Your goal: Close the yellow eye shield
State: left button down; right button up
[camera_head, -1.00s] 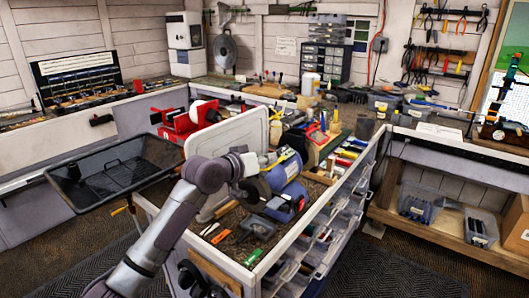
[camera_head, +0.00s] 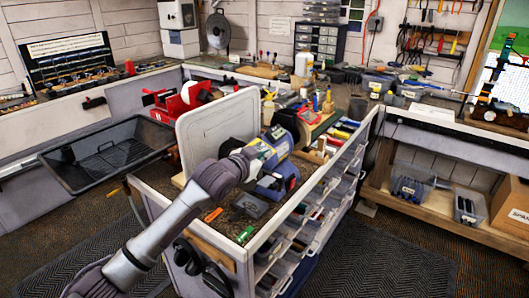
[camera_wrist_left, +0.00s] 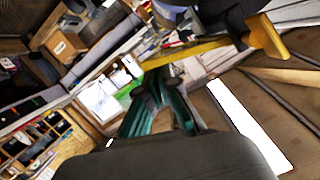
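The bench grinder (camera_head: 284,178), blue with a yellow band, stands on the workbench behind and beside my left gripper (camera_head: 258,153). In the left wrist view, a flat yellow strip (camera_wrist_left: 190,52) with an orange-yellow end piece (camera_wrist_left: 268,38) crosses the top, just beyond the fingertips; it looks like the eye shield seen near edge-on. My left gripper's teal fingers (camera_wrist_left: 156,88) come together at their tips and look shut, with nothing seen between them. I cannot tell whether they touch the strip. The shield is not clearly made out in the head view. My right gripper is not in view.
A pale upright panel (camera_head: 215,125) stands left of the grinder. A black tray (camera_head: 108,152) is farther left, and a red vise (camera_head: 172,104) stands behind. Pens and small tools crowd the bench on the right. Clear bins (camera_head: 300,240) line its side. The right floor is open.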

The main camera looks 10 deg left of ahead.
pick_arm(q)
jog(key=shift+f, duration=0.15)
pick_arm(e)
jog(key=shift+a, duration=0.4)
